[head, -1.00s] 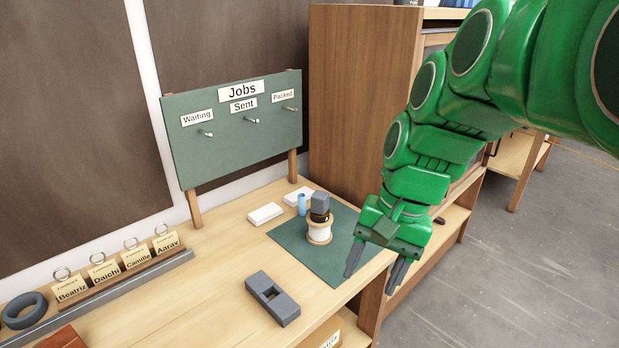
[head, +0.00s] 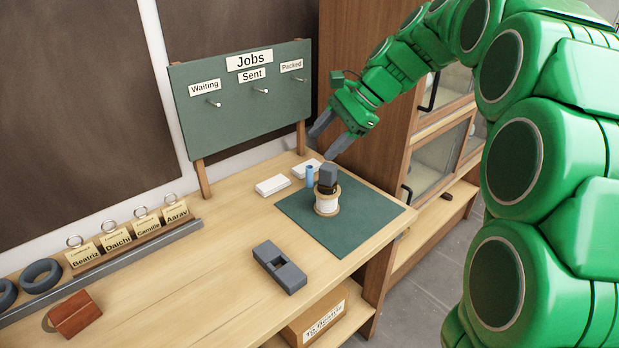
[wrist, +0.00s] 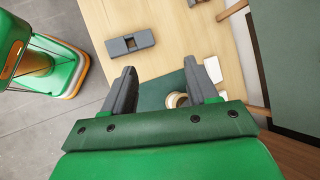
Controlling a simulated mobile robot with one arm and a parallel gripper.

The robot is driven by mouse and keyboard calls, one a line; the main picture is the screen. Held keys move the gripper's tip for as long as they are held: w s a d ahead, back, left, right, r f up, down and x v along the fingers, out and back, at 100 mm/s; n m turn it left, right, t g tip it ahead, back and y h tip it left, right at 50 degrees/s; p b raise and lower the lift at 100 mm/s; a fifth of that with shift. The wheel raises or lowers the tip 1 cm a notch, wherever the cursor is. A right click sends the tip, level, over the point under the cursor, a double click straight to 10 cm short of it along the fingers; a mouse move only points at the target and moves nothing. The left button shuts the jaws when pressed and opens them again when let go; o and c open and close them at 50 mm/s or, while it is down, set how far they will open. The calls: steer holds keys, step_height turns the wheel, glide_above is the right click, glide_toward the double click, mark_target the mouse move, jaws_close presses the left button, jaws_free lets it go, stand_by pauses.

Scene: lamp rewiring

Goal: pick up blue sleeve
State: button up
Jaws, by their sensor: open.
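The blue sleeve (head: 309,176) is a small light-blue upright cylinder on the bench, at the back left edge of the green mat (head: 360,226). My gripper (head: 323,143) is open and empty, above and slightly behind the sleeve, with clear space between. In the wrist view my two fingers (wrist: 158,88) are spread over the mat. The sleeve cannot be made out there and may be hidden by a finger.
White blocks (head: 272,186) lie beside the sleeve. A grey slotted block (head: 279,267) lies on the bench front. The green Jobs board (head: 245,107) stands behind, and a wooden cabinet (head: 355,70) stands at the back right. The bench's middle is mostly clear.

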steer(key=w+a+f+m+t+y, duration=0.1)
steer(key=w+m+y, duration=0.1)
steer(key=w, duration=0.6)
steer(key=w+a+f+m+y, duration=0.1)
steer(key=w+m, duration=0.1)
steer(key=w, duration=0.5)
steer(key=m+t+y, duration=0.1)
steer(key=m+y, duration=0.2)
steer(key=m, duration=0.3)
glide_above(309, 172)
steer(key=d, duration=0.5)
step_height(309, 172, down, 6)
steer(key=f, duration=2)
steer(key=shift+w+a+f, duration=0.1)
steer(key=shift+w+a, duration=0.15)
steer(key=shift+w, duration=0.1)
steer(key=shift+x, duration=2.5)
steer(key=shift+w, duration=0.1)
steer(key=c, duration=1)
